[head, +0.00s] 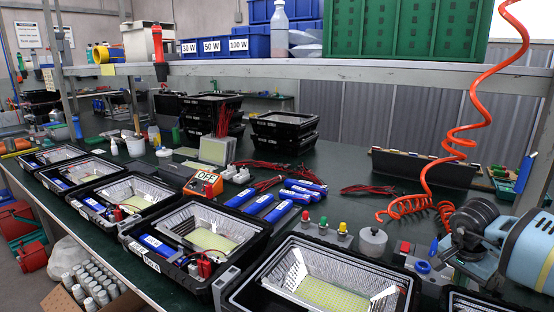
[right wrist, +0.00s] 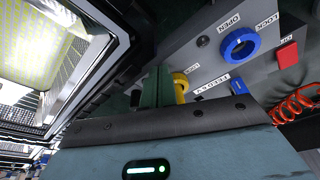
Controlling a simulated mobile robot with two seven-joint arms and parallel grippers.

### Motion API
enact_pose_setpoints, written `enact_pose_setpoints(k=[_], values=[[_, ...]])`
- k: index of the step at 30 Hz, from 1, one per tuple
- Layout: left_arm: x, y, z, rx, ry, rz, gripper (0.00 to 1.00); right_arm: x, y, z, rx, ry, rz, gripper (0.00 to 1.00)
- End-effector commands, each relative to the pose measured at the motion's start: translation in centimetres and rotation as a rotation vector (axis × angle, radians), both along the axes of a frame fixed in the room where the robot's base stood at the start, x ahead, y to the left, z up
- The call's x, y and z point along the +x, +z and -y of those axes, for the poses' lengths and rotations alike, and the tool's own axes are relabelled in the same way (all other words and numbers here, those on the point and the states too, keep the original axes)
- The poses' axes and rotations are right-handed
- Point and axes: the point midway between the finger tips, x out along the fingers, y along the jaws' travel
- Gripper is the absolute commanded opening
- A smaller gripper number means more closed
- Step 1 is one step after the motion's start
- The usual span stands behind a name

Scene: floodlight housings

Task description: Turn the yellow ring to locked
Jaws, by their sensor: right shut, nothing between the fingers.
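The yellow ring (right wrist: 181,86) sits on a grey panel in the right wrist view, partly hidden by my right gripper; I cannot make it out in the head view. Small labels stand beside it, too small to read surely, so its setting cannot be told. My right gripper (right wrist: 163,82) is shut and empty, its dark green fingers close beside the ring's left side; contact cannot be told. In the head view my right gripper (head: 446,262) is low over the bench at the right. My left gripper does not show.
A blue ring (right wrist: 240,44) with OPEN and LOCK labels and a red block (right wrist: 288,55) are on the same panel. A floodlight housing (head: 330,278) stands left of the gripper. An orange coiled hose (head: 428,190) hangs behind it. Tri-coloured buttons (head: 342,229) stand nearby.

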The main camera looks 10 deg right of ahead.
Motion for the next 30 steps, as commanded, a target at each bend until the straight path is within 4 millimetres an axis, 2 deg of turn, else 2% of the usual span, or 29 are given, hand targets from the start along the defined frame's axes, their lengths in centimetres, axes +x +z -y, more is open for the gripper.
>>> enact_pose_setpoints(k=[13,30], values=[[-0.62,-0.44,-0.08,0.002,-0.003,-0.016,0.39,0.12,0.02,0.11,0.0,0.001,0.0,0.0],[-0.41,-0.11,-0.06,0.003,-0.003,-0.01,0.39,0.47,0.14,0.38,-0.002,-0.002,0.002,0.0]])
